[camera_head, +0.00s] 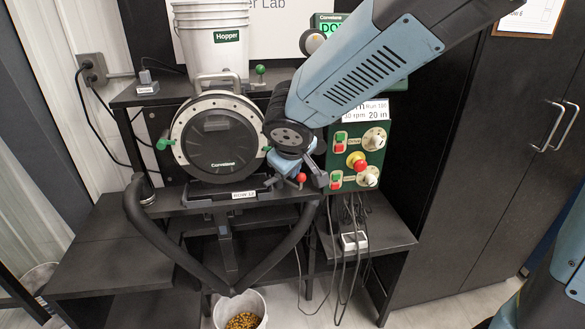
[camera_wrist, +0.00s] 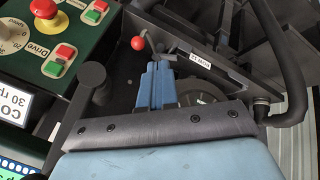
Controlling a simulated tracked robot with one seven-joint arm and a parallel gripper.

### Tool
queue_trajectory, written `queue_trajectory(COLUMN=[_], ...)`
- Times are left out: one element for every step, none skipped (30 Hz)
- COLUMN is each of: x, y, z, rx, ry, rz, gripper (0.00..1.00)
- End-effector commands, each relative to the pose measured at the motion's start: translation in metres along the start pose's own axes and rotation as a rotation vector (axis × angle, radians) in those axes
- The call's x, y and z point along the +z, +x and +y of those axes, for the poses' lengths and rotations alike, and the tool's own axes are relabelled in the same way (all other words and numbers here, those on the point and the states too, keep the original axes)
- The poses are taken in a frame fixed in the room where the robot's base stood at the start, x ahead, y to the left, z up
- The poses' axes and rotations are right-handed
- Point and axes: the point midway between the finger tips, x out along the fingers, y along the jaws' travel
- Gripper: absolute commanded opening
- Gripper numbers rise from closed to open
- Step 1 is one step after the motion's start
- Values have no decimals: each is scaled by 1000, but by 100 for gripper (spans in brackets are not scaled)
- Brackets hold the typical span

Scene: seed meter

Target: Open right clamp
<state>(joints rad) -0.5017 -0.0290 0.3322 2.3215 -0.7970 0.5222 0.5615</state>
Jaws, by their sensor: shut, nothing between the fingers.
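The seed meter (camera_head: 218,140) is a round dark housing with a pale ring, standing upright on the bench. The left clamp (camera_head: 163,143) has a green handle at the meter's left edge. The right clamp (camera_head: 267,149) shows only as a small green tip at the right edge; my arm hides most of it. My gripper (camera_head: 287,167) is just right of the meter, low and close to it. In the wrist view its blue fingers (camera_wrist: 155,84) are together with nothing between them. A dark curved part of the meter (camera_wrist: 205,92) shows beside them, partly hidden by my wrist.
A red-ball lever (camera_head: 301,177) stands close to my gripper and shows past the fingertips in the wrist view (camera_wrist: 138,43). The green control panel (camera_head: 355,150) is at right. The white hopper bucket (camera_head: 212,40) is above. Black hoses (camera_head: 165,243) run below to a seed bucket (camera_head: 240,310).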

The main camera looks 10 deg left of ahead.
Motion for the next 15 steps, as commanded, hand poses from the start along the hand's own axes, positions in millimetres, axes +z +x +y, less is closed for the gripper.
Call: queue_trajectory(x=[-1, -2, -4, -7, -10, -14, -19, -24, -31, -36, -41, -48, -54, -58, -65], y=[0, 1, 1, 2, 3, 4, 5, 7, 9, 10, 12, 14, 15, 17, 18], z=[0, 0, 0, 0, 0, 0, 0, 0, 0, -1, -2, -2, -3, -4, -5], rx=[1, 1, 4, 7, 10, 16, 22, 30, 42, 52, 64, 81, 94, 108, 128], ry=[3, 8, 18, 28, 44, 67, 89, 113, 150, 179, 209, 251, 281, 310, 348], rz=[-2, -4, -9, -15, -22, -36, -46, -60, -78, -94, -110, -131, -145, -160, -178], gripper=[0, 0, 0, 0, 0, 0, 0, 0, 0, 0, 0, 0, 0, 0, 0])
